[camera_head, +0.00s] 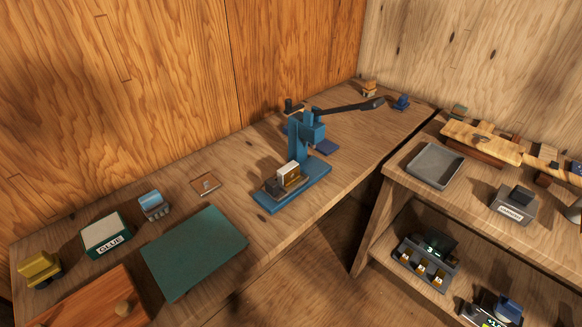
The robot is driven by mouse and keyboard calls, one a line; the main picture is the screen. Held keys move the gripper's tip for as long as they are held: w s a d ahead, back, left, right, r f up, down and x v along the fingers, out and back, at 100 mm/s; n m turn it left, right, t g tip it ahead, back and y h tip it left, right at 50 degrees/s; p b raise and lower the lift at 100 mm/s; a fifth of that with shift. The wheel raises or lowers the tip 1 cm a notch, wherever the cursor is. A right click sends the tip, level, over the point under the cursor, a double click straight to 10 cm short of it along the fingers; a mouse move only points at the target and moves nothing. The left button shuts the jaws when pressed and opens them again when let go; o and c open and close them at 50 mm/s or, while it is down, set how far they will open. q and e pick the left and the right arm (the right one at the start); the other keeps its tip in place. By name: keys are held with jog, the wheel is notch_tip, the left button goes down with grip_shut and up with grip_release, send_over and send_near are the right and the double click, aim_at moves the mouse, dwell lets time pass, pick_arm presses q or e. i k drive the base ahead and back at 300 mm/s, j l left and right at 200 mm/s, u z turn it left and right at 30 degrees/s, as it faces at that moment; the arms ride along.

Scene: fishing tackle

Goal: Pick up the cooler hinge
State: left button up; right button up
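I cannot be sure which object is the cooler hinge. A small flat copper-brown plate (205,185) with a light bit on top lies on the wooden workbench (225,207), behind the green mat, and may be it. It lies apart from its neighbours, with nothing touching it. Neither of my grippers shows in the head view.
A blue lever press (305,140) holding a block stands mid-bench, its lever reaching right. A green mat (195,250), a GLUE box (106,235), a blue-grey item (153,205) and a yellow item (39,269) are at left. A shelf unit with a grey tray (436,165) stands right.

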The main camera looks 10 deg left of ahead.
aim_at(287, 175)
jog(key=i+l, duration=0.1)
jog(key=l, duration=0.2)
jog(key=i+l, duration=0.15)
jog(key=l, duration=0.15)
jog(key=i+l, duration=0.1)
jog(key=l, duration=0.2)
jog(key=i+l+u, duration=0.1)
jog(key=l, duration=0.25)
